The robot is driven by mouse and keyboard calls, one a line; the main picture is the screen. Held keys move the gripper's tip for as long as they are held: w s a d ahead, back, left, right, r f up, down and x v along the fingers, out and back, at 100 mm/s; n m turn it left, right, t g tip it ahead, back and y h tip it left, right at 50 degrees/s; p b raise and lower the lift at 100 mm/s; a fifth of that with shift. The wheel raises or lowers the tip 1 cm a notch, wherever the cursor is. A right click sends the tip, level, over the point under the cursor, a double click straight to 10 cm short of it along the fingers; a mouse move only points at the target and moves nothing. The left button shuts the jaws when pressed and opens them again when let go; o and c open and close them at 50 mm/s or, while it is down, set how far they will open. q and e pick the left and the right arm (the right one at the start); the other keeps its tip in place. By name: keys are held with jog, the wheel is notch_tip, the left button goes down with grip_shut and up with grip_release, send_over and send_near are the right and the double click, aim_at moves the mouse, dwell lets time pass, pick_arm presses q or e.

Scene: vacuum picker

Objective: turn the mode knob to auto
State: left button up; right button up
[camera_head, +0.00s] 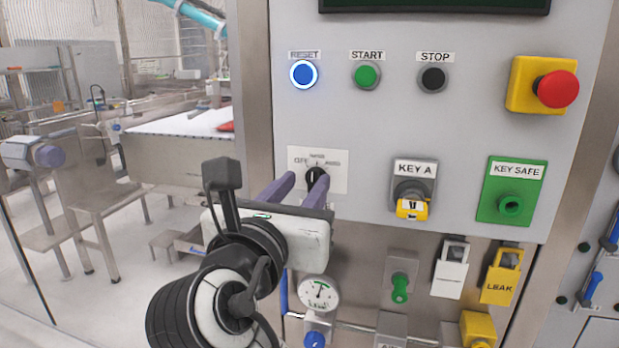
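The mode knob (312,174) is small and black, on a white label plate (338,172) at the lower left of the grey panel. The plate has small print to the left, above and to the right of the knob; "OFF" is at the left and the right word looks like "AUTO". The knob looks roughly upright, but its exact setting is too small to tell. My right gripper (304,180) is open, its two purple fingers pointing at the panel. The right finger partly overlaps the knob's lower part; I cannot tell whether it touches. My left gripper is out of view.
Above are a lit blue RESET button (303,74), a green START button (366,75), a black STOP button (433,78) and a red emergency stop (557,89). To the right are the KEY A switch (412,190) and green KEY SAFE (510,190). A gauge (319,292) sits below.

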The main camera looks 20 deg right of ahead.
aim_at(312, 175)
jog(key=x, duration=0.2)
jog(key=shift+w+d, duration=0.2)
jog(key=shift+w, duration=0.05)
jog(key=shift+w+d, duration=0.35)
jog(key=shift+w, duration=0.25)
jog(key=c, duration=0.7)
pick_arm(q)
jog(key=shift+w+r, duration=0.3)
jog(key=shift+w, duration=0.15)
